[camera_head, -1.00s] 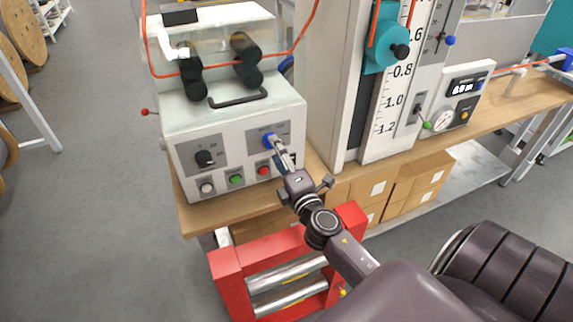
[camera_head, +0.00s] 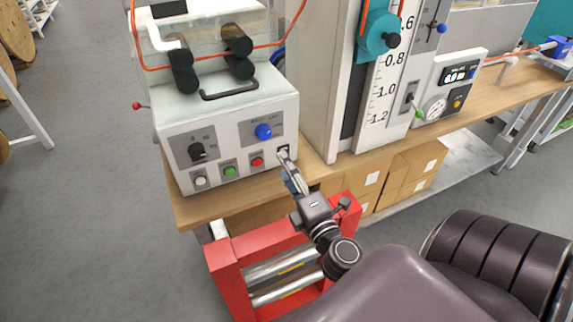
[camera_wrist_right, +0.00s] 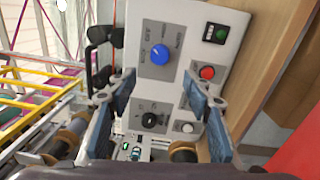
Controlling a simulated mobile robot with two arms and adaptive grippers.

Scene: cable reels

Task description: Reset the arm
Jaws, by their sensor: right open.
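My right gripper (camera_head: 288,166) is in front of the lower right corner of the white control box (camera_head: 222,112), apart from the blue knob (camera_head: 263,131) and to the right of the red button (camera_head: 257,162). In the right wrist view the gripper (camera_wrist_right: 160,84) is open, with nothing between its two blue-grey fingers. The blue knob (camera_wrist_right: 160,56) shows beyond the fingers, and the black knob (camera_wrist_right: 149,120) lies lower between them. My left gripper is not in view.
The box stands on a wooden bench (camera_head: 200,210) with a red roller frame (camera_head: 232,283) below. A tall scale panel (camera_head: 384,95) and a gauge unit (camera_head: 450,85) stand to the right. Cardboard boxes (camera_head: 367,180) sit under the bench. Grey floor at left is open.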

